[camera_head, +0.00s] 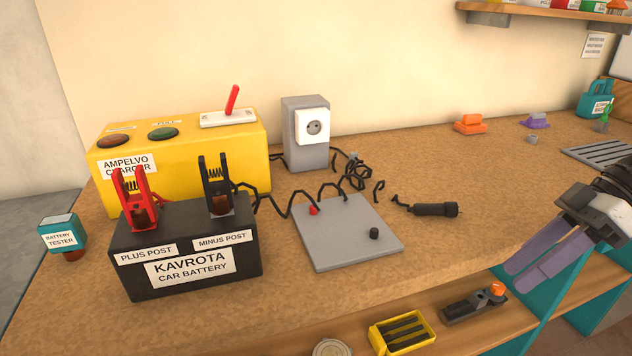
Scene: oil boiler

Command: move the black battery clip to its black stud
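The black battery clip (216,186) stands upright on the battery's minus post, at the right end of the black Kavrota car battery (190,280). A black cable runs from it to the right. The black stud (374,233) is on the front right of a grey plate (345,250) lying on the bench. My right gripper (517,272) is at the right, over the bench's front edge and well apart from the clip and stud. Its two purple fingers look open, with nothing between them. My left gripper is out of view.
A red clip (136,200) stands on the plus post. A red stud (313,210) is on the plate's back left. Behind are a yellow charger (190,150) and grey socket box (300,150). A black plug (436,210) lies right of the plate. The bench right of it is mostly clear.

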